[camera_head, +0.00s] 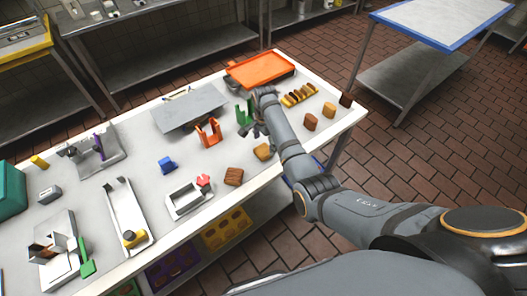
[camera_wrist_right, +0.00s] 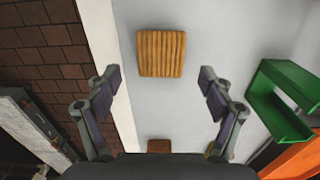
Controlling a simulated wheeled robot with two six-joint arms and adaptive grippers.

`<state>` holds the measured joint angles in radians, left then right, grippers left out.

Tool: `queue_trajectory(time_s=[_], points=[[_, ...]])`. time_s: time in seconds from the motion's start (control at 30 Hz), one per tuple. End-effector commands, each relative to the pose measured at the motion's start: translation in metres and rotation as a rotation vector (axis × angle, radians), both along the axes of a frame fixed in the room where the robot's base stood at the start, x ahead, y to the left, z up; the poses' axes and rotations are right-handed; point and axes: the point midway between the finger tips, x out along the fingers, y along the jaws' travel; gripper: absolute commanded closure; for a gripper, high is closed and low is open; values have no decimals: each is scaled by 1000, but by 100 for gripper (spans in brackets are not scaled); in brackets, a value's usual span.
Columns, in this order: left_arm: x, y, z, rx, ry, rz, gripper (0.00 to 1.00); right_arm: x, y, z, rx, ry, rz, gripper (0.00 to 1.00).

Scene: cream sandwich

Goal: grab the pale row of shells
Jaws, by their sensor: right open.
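The pale row of shells is a tan, ridged, squarish block (camera_wrist_right: 160,53) lying flat on the white table, ahead of the open fingers in the right wrist view. In the head view it is the tan block (camera_head: 263,151) near the table's front edge, close to my right gripper and partly beside its arm. My right gripper (camera_head: 257,130) is over the table; in its wrist view the two fingers (camera_wrist_right: 160,88) are spread wide with nothing between them. A darker brown row (camera_head: 233,176) lies to the left; it also shows in the wrist view (camera_wrist_right: 159,146). My left gripper is not in view.
A green holder (camera_wrist_right: 286,100) stands right of the fingers in the wrist view. An orange holder (camera_head: 208,133) stands to the left in the head view. Behind are a grey plate (camera_head: 190,108) and an orange tray (camera_head: 260,71).

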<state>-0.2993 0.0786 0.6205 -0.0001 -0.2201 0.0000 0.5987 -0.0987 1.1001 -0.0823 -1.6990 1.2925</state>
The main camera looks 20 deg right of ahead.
Motion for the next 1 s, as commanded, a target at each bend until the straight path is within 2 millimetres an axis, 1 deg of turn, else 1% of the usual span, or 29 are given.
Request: queue_trajectory(time_s=[0.03, 0.1, 0.2, 0.23, 0.33, 0.5, 0.57, 0.93, 1.0], points=[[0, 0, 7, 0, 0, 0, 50, -2, 2, -6, 0, 6, 1, 19], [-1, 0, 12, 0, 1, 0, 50, -1, 4, -18, 0, 6, 1, 19], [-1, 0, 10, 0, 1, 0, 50, -1, 4, -36, 0, 4, 1, 19], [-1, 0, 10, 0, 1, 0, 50, -1, 3, -39, 0, 4, 1, 19], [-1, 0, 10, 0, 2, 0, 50, -1, 4, -44, 0, 2, 1, 19], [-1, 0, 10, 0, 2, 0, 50, -1, 3, -45, 1, 1, 1, 19], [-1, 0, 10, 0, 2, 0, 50, -1, 3, -45, 1, 1, 1, 26], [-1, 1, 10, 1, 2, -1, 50, -1, 3, -44, 0, 2, 1, 76], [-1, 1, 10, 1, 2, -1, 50, -1, 4, -44, 1, 1, 1, 77]])
